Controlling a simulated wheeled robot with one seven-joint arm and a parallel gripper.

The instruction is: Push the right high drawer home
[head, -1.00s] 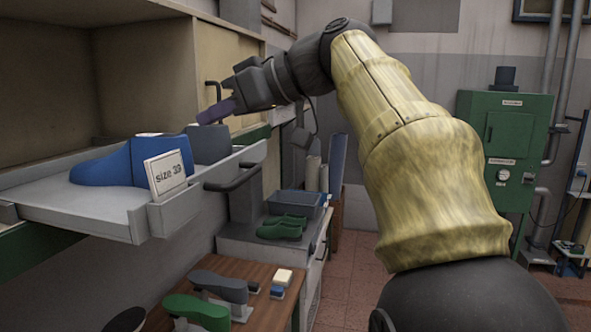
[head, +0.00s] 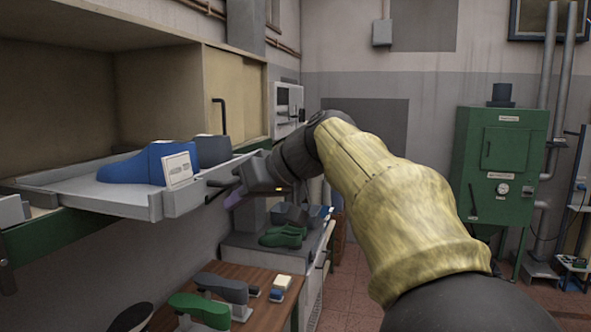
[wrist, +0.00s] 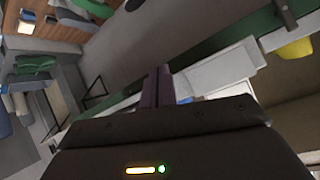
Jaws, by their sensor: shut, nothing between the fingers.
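The drawer (head: 110,200) is a light grey tray pulled out of the high cabinet at the left of the head view. It carries a blue shoe last (head: 128,168), a grey block behind it and a white card (head: 178,168) at its front. A dark bar handle (head: 222,182) sits on its front. My gripper (head: 234,200) is shut and empty, close by the handle in the head view; I cannot tell whether it touches. In the wrist view my closed fingers (wrist: 156,86) point toward pale panels (wrist: 220,72) beside a green rail.
A wooden bench (head: 265,300) with green and grey lasts stands below the drawer. Green lasts (head: 283,237) rest on a grey unit behind it. A sliding cabinet door (head: 235,95) with a dark handle is above. A green machine (head: 500,165) stands far right, with open floor before it.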

